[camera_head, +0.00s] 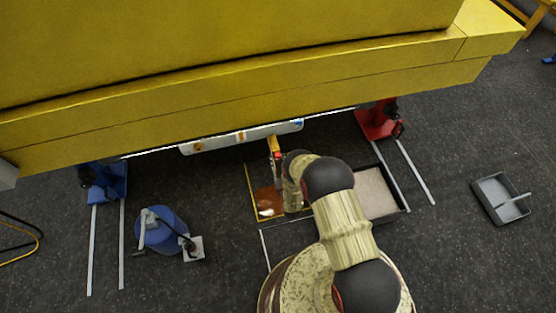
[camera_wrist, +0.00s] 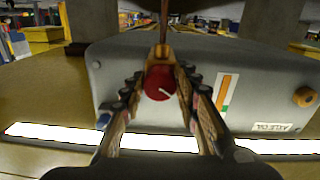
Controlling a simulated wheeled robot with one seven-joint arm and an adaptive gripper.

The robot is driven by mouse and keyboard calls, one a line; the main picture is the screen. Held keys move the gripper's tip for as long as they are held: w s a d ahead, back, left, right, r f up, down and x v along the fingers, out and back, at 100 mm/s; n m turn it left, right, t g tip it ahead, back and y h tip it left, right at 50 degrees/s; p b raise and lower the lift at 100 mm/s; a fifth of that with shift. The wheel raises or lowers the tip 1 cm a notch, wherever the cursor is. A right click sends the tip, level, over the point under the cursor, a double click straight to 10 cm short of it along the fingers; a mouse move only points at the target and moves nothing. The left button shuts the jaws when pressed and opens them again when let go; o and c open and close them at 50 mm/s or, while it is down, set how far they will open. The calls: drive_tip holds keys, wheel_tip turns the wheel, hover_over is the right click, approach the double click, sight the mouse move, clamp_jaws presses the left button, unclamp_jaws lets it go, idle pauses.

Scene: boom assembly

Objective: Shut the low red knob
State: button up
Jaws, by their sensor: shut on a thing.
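The red knob (camera_wrist: 159,83) is round, with a short white mark pointing to the lower right, in the middle of the wrist view. It sits below a yellow fitting (camera_wrist: 161,53) and a thin brown rod. My gripper (camera_wrist: 162,90) has one finger on each side of the knob and is shut on it. In the head view a small red spot by a yellow piece (camera_head: 273,143) shows near my wrist, too small to tell clearly. My arm hides much of that area.
A grey panel (camera_wrist: 115,65) with an orange button (camera_wrist: 305,96) stands behind the knob. The large yellow boom (camera_head: 250,92) hangs above. A brown-floored tray (camera_head: 268,203), a grey-filled tray (camera_head: 376,194), a blue round-based tool (camera_head: 163,230) and a red stand (camera_head: 376,123) are on the floor.

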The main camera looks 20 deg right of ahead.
drive_tip(key=shift+c, duration=0.9)
drive_tip(key=shift+d+n+y, duration=0.15)
drive_tip(key=shift+n+y, duration=0.15)
drive_tip(key=shift+n, duration=7.3)
drive_tip(key=o, duration=1.1)
drive_tip(key=shift+o, duration=0.2)
drive_tip(key=shift+s, duration=0.1)
